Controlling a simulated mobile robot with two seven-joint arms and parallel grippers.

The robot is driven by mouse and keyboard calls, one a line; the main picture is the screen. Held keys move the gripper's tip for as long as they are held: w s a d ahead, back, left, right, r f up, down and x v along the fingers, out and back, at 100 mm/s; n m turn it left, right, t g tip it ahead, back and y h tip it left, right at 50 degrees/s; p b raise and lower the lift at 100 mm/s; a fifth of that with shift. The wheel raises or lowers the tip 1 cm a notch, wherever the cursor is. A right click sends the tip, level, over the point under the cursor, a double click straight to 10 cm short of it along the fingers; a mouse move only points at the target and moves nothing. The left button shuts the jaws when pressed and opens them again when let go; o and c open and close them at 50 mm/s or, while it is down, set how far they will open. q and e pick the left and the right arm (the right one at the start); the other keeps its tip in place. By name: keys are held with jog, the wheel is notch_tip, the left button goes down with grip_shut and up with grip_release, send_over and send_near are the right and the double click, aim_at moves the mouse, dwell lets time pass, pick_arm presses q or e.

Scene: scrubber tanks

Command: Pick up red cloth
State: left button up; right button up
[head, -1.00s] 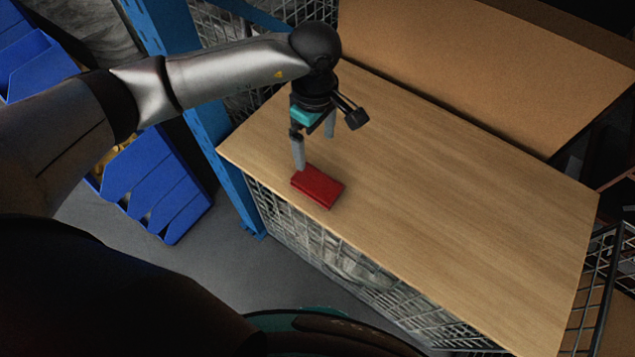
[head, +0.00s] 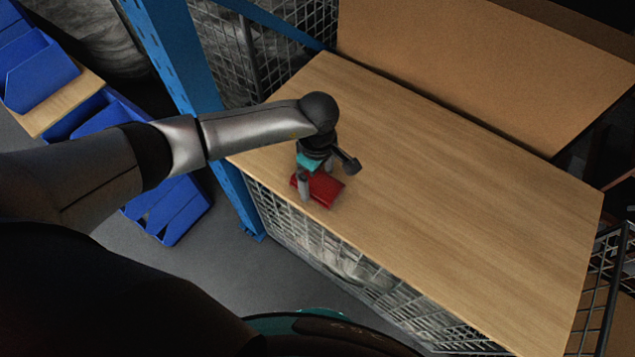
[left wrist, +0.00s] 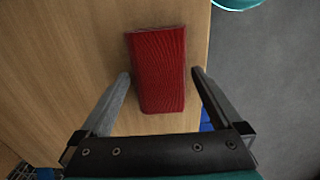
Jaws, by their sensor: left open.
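The red cloth (head: 324,189) is a small folded block lying on the wooden table top near its front left edge. It also shows in the left wrist view (left wrist: 158,68). My left gripper (head: 318,182) is open and low over the cloth, pointing down. In the left wrist view the open fingers (left wrist: 160,82) stand on either side of the cloth's near part, with gaps between them and it. In the head view one finger hides a bit of the cloth. My right gripper is not in view.
The wooden table top (head: 450,210) is clear to the right of the cloth. A brown panel (head: 490,70) stands along the back. A blue post (head: 190,60) rises at the table's left end. Blue bins (head: 35,75) are at the far left.

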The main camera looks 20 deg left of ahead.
aim_at(317, 181)
pick_arm(q)
jog(key=c, duration=1.1)
notch_tip(317, 181, up, 20)
jog(key=shift+r+p, duration=0.1)
jog(key=shift+p, duration=1.05)
